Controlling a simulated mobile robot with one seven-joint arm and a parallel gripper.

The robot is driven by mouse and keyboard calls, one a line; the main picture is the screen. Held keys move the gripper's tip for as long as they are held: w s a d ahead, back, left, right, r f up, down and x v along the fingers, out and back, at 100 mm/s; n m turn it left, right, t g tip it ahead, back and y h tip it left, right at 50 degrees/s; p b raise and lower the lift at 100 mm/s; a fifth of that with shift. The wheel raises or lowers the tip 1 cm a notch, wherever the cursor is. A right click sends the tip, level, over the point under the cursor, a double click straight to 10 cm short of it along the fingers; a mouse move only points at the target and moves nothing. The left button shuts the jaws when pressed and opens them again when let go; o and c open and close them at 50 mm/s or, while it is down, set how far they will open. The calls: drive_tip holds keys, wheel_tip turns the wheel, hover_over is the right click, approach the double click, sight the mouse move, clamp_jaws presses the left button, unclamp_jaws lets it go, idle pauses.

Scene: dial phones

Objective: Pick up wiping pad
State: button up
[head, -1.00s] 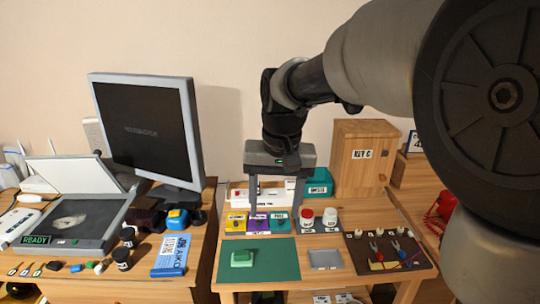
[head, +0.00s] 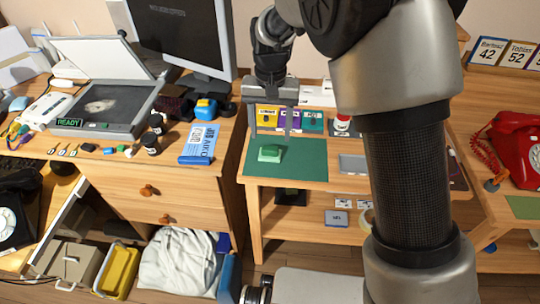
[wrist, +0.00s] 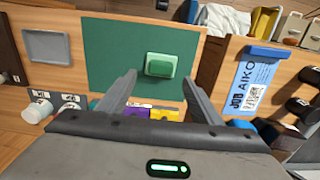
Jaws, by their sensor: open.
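The wiping pad looks to be the small green block (head: 269,153) lying on the dark green mat (head: 310,160) on the wooden table. It also shows in the wrist view (wrist: 161,65), with a lighter green base and a darker raised top. My gripper (head: 270,133) is open and empty, above the back part of the mat, behind and above the block. In the wrist view my gripper's two fingers (wrist: 160,80) are spread wide, with the block ahead between their lines. The fingers do not touch the block.
Yellow, purple and teal labelled boxes (head: 290,118) stand behind the mat. A grey tray (head: 353,164) lies to its right, partly hidden by my arm. A blue-and-white job card (head: 200,143) and a scanner (head: 105,95) are on the left desk. A red phone (head: 520,145) is at right.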

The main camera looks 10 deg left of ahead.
sight(270, 148)
drive_tip(key=shift+s+a+f+b, duration=0.1)
drive_tip(key=shift+f+b, duration=0.85)
drive_tip(key=shift+f, duration=2.05)
drive_tip(key=c, duration=1.1)
wheel_tip(270, 148, up, 10)
drive_tip(key=p, duration=0.3)
drive_tip(key=shift+c, duration=0.2)
drive_tip(key=o, duration=0.5)
drive_tip(key=c, duration=0.4)
